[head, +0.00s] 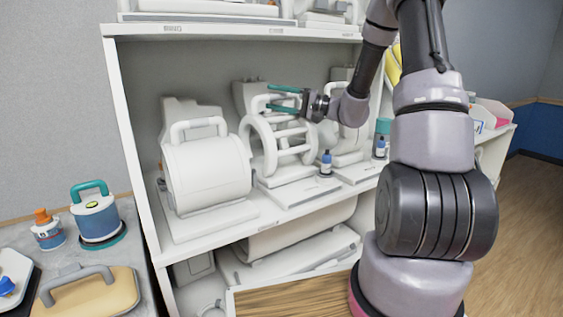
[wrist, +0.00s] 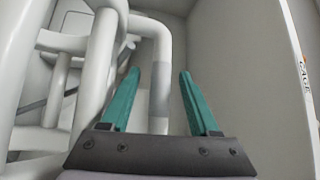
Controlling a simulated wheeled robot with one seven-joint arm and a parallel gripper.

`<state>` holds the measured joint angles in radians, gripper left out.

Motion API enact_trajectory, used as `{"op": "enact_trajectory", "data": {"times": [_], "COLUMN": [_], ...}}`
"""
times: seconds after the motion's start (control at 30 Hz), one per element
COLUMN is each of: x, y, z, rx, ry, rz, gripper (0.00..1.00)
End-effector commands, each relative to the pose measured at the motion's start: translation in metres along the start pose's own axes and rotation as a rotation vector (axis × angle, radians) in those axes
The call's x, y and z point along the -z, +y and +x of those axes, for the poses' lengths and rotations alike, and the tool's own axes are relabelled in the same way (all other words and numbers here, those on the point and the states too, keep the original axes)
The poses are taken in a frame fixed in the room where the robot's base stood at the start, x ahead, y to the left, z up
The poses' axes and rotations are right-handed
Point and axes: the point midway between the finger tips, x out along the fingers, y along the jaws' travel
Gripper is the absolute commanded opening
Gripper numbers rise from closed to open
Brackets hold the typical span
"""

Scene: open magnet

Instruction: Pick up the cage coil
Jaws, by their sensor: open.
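The cage coil (head: 256,137) is a white open frame of rings and bars with a looped handle on top, standing on the middle shelf. My gripper (head: 268,96) reaches in from the right at the height of this handle, its two teal fingers open. In the wrist view, the fingers (wrist: 160,72) are spread on either side of a white handle tube (wrist: 161,96) with a grey band. Whether the tube is fully between the fingertips or just beyond them is hard to tell. The coil's thicker white bars (wrist: 103,60) are at the left, close to the left finger.
A closed white coil (head: 207,173) with a handle stands left of the cage coil. A small blue bottle (head: 326,163) is on the shelf in front, to the right. A shelf wall with a CAGE label (wrist: 305,75) is at the right in the wrist view.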

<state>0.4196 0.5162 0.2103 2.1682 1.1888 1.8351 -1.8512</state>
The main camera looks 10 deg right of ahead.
Motion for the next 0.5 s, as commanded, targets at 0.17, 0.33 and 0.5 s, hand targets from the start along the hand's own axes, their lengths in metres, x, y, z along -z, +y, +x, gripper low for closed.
{"op": "enact_trajectory", "data": {"times": [0.17,0.33,0.5], "x": [0.0001,0.0001,0.0], "y": [0.0,0.0001,0.0001], "z": [0.0039,0.0037,0.0036], "rx": [0.0,-0.001,-0.001], "ry": [0.001,0.001,0.001], "rz": [0.0,0.0,0.0], "gripper": [0.62,0.39,0.0]}}
